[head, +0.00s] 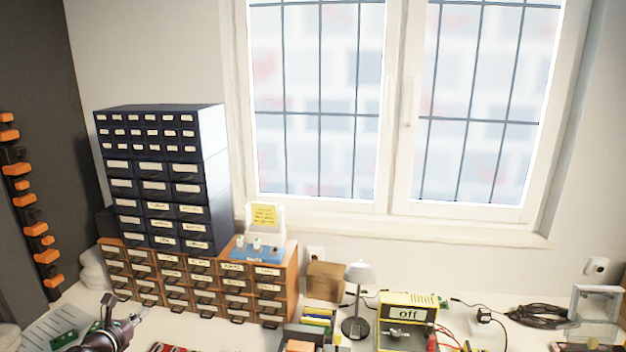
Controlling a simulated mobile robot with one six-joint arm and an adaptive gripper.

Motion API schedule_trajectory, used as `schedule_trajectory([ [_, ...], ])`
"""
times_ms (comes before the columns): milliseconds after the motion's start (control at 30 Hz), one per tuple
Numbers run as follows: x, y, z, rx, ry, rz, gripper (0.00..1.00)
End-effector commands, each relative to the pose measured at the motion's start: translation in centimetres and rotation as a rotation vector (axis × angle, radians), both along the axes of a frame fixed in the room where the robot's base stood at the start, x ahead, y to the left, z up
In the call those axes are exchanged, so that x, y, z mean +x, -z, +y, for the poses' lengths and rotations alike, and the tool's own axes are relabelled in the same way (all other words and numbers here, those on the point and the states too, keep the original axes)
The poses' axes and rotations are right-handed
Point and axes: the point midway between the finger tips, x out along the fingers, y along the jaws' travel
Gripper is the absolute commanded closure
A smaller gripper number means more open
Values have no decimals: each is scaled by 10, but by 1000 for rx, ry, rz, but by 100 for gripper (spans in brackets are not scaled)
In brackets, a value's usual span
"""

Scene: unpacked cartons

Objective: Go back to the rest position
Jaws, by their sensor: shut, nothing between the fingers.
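My gripper (138,315) shows at the bottom left of the head view, on the end of my dark arm. Its fingers look closed together and hold nothing. It is above the white tabletop, in front of the brown drawer unit, apart from it as far as I can tell. Most of my arm is cut off by the bottom edge.
A brown drawer unit (200,287) carries a dark drawer cabinet (160,180). To the right stand a small lamp (357,300), a yellow device marked "off" (408,313) and a coiled black cable (540,315). A green board (63,339) lies left of my gripper.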

Motion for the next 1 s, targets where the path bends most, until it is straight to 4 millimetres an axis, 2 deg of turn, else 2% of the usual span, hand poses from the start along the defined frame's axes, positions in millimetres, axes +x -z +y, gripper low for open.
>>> schedule_trajectory([
  [167,2,1,-3,5,5,2,100],
  [567,23,13,-47,120,98,47,100],
  [767,38,23,-84,218,181,81,100],
  [867,47,30,-110,287,242,100,100],
  [1000,60,45,-160,421,364,134,100],
])
